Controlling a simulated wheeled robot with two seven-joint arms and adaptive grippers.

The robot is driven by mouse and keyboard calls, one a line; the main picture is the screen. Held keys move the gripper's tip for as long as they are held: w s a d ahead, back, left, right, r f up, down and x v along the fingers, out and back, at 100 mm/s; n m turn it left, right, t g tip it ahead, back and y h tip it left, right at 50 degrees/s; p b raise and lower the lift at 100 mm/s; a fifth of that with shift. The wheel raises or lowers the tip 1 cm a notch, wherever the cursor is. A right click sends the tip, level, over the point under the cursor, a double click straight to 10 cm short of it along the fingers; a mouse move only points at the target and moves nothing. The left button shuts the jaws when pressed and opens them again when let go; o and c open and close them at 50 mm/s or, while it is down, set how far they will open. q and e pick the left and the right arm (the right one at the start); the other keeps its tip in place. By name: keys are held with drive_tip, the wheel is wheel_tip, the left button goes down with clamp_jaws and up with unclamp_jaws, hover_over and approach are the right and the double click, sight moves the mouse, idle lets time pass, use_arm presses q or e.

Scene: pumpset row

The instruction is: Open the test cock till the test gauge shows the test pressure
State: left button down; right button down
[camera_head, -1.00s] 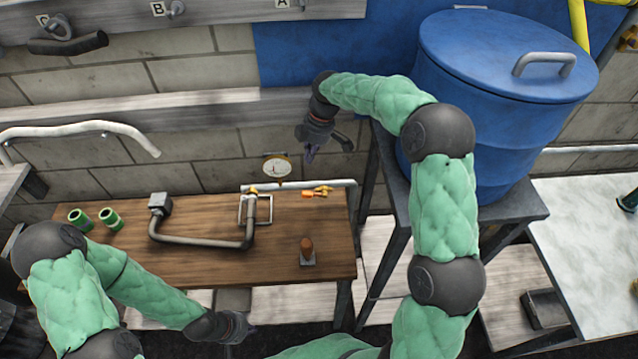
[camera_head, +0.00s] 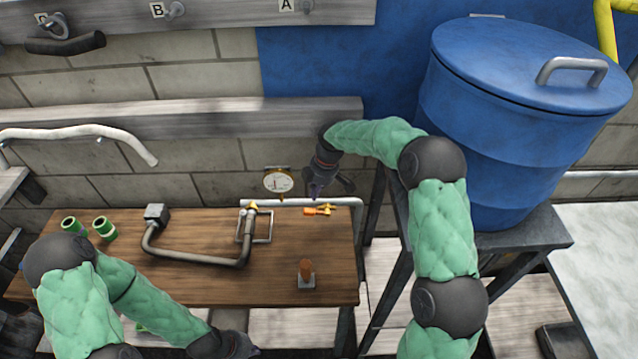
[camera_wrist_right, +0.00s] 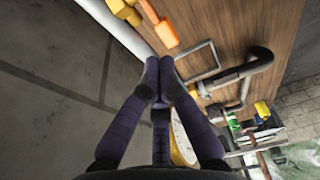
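The test cock, brass with an orange handle (camera_head: 319,211), sits on the white pipe along the back of the wooden bench; its orange handle also shows in the right wrist view (camera_wrist_right: 164,32). The test gauge (camera_head: 278,181), a round white dial with a brass rim, stands just left of it; its reading is too small to tell. My right gripper (camera_head: 316,192) points down just above and behind the cock, apart from it. In the wrist view its fingertips (camera_wrist_right: 160,72) are together with nothing seen between them. My left gripper (camera_head: 245,350) is at the bottom edge, partly cut off.
A bent dark pipe (camera_head: 195,257) and a small block with a brown knob (camera_head: 306,274) are on the bench (camera_head: 130,270). Two green sleeves (camera_head: 104,228) lie at its left. A blue drum (camera_head: 480,130) on a stand is close to the right arm. The wall is behind.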

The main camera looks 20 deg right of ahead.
use_arm(q)
drive_tip(key=shift+f, duration=0.2)
use_arm(e)
drive_tip(key=shift+x, duration=2.5)
drive_tip(key=shift+a, duration=0.1)
drive_tip(key=shift+w+a+f+b, duration=0.15)
drive_tip(key=shift+a+f+b, duration=0.35)
drive_tip(key=shift+f+b, duration=0.2)
use_arm(q)
drive_tip(key=shift+f, duration=0.45)
